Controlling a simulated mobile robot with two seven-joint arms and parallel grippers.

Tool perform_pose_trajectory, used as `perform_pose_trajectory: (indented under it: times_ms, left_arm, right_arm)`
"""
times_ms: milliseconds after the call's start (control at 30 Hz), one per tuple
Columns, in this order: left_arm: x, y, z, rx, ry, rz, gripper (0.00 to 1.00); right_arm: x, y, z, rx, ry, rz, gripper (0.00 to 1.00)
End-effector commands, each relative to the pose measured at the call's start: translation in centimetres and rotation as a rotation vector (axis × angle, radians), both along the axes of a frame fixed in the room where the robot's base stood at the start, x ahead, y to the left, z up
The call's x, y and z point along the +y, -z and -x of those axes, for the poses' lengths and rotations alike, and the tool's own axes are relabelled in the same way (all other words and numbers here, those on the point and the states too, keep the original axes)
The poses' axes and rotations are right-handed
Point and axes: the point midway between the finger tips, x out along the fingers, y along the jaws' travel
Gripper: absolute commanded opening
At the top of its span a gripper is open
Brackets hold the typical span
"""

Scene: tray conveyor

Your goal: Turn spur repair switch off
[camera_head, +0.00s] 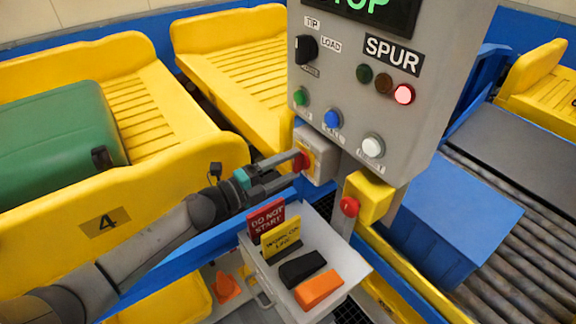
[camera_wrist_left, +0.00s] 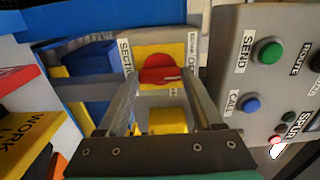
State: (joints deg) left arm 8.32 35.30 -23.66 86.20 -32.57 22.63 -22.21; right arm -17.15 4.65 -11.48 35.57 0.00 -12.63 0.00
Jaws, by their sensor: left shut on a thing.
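The spur repair switch is a grey box (camera_head: 320,163) with a yellow plate and a red knob (camera_head: 301,160), mounted below the SPUR control panel. In the left wrist view the red knob (camera_wrist_left: 160,70) sits on its yellow plate (camera_wrist_left: 165,53), between my fingertips. My left gripper (camera_head: 298,162) reaches in from the left and is shut on the red knob; its fingers also show in the left wrist view (camera_wrist_left: 162,82). The lettering around the knob is partly hidden, so I cannot read its position. My right gripper is out of view.
The grey SPUR panel (camera_head: 345,110) has a lit red lamp (camera_head: 403,94) and several buttons. A yellow box (camera_head: 371,196) with a red button is just right. Below, a grey holder (camera_head: 335,250) carries DO NOT START (camera_head: 266,218) and yellow tags. Yellow trays stand left; a roller conveyor runs right.

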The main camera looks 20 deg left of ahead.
Motion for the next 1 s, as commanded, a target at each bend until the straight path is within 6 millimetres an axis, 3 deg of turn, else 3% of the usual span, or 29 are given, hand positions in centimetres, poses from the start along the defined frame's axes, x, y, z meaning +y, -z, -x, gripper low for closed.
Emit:
perform_pose_trajectory:
  times_ms: [67,100,333,700,1000]
  left_arm:
    - [0.0,0.0,0.0,0.003,0.000,0.005,0.12]
    - [0.0,0.0,0.0,0.003,0.000,0.005,0.71]
    - [0.0,0.0,0.0,0.002,0.000,0.003,0.97]
    - [0.3,0.1,0.4,0.002,-0.001,0.001,0.97]
    - [2.9,0.2,3.8,0.005,-0.001,0.000,0.97]
  right_arm:
    - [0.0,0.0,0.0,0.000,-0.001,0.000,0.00]
    - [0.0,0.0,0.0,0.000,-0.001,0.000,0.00]
    - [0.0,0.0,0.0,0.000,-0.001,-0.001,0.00]
    - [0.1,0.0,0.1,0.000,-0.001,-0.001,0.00]
    - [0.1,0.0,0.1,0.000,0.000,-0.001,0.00]
